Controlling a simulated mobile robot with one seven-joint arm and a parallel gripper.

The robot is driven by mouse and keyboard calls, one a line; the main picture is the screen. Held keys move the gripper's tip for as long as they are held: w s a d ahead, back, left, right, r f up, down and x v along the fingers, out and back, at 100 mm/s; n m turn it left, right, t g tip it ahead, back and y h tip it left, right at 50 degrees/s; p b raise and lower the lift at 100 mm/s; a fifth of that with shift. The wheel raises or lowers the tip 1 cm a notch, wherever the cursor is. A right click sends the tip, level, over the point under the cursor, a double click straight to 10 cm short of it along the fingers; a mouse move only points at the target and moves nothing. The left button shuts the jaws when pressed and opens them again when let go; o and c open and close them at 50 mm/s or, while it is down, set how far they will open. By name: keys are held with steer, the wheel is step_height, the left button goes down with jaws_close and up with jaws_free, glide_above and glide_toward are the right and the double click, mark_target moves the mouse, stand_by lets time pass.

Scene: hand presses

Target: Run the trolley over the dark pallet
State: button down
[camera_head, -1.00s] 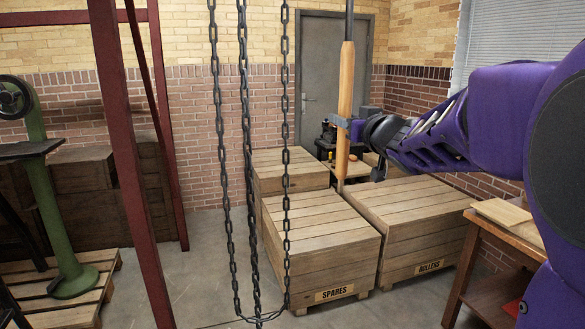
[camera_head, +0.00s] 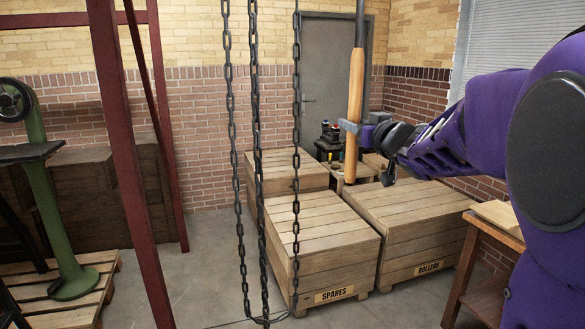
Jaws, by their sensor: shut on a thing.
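My gripper (camera_head: 352,127) is at the right of centre, shut on a pole (camera_head: 354,85) with a wooden grip and a dark upper shaft. The pole stands nearly upright and its top leaves the picture. Long dark chains (camera_head: 257,150) hang from above in front of the crates, with a loop near the floor. The trolley itself does not show; the chains run out of the top of the view. A pallet (camera_head: 75,315) of pale wood lies at the lower left under a green press (camera_head: 60,220). I cannot make out a dark pallet.
A red steel frame (camera_head: 130,170) stands at the left. Wooden crates marked SPARES (camera_head: 315,250) and ROLLERS (camera_head: 405,210) fill the middle, with another crate (camera_head: 285,173) behind. A workbench (camera_head: 490,250) is at the right. Grey floor (camera_head: 190,285) is clear left of the crates.

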steer(key=shift+c, duration=1.6)
jaws_free()
steer(key=shift+s+a, duration=0.1)
steer(key=shift+a, duration=0.2)
steer(key=v, duration=0.9)
steer(key=shift+p, duration=0.45)
steer(key=shift+d+r, duration=0.15)
